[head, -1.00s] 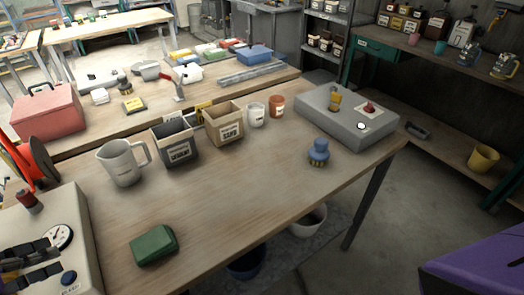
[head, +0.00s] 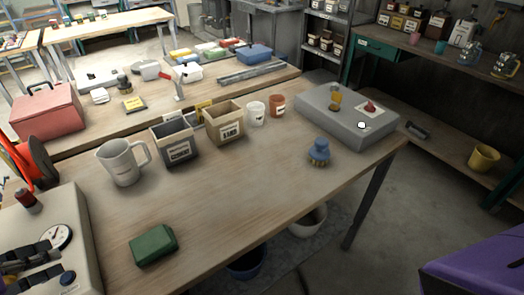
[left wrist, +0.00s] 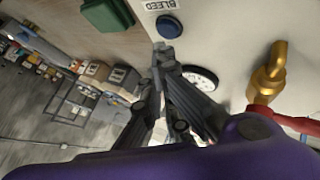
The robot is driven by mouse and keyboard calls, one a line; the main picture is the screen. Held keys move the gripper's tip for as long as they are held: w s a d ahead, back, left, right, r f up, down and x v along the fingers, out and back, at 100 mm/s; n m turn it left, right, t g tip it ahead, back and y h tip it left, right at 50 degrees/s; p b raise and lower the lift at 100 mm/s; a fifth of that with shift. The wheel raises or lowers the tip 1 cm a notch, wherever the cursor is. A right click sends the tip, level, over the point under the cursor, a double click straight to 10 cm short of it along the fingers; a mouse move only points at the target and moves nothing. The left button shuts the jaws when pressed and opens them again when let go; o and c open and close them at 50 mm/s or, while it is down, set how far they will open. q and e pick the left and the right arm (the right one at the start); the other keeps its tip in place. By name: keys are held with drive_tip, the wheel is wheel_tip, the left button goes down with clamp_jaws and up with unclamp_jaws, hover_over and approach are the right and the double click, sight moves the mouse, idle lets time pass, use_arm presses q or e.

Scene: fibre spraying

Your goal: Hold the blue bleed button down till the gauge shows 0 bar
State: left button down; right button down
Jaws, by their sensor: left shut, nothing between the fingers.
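The blue bleed button (head: 68,278) is on the sloped pale panel (head: 78,215) at the lower left of the head view. In the left wrist view the blue button (left wrist: 168,27) sits beside the BLEED label (left wrist: 160,5). The round white gauge (head: 57,237) is just above the button in the head view; its face (left wrist: 200,78) is partly behind my fingers in the wrist view, and I cannot read its value. My left gripper (left wrist: 164,52) is shut and empty, its tips close to the button; contact cannot be told. My right gripper is out of view.
A green block (head: 153,244) lies right of the panel. A jug (head: 121,162), open boxes (head: 174,144) and a blue knobbed brush (head: 319,151) stand farther back. A brass fitting (left wrist: 268,75) rises beside the gauge. The middle of the bench is clear.

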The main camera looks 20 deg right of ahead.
use_arm(q)
drive_tip(key=shift+f, duration=0.15)
idle(0.5)
drive_tip(key=shift+f, duration=0.3)
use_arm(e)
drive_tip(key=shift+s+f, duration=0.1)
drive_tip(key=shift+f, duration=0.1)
use_arm(q)
drive_tip(key=shift+f+b, duration=0.3)
drive_tip(key=shift+f, duration=0.15)
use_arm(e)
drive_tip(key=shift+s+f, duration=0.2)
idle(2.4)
use_arm(q)
drive_tip(key=shift+r, duration=0.15)
drive_tip(key=shift+r+p, duration=0.35)
drive_tip(key=shift+r, duration=0.4)
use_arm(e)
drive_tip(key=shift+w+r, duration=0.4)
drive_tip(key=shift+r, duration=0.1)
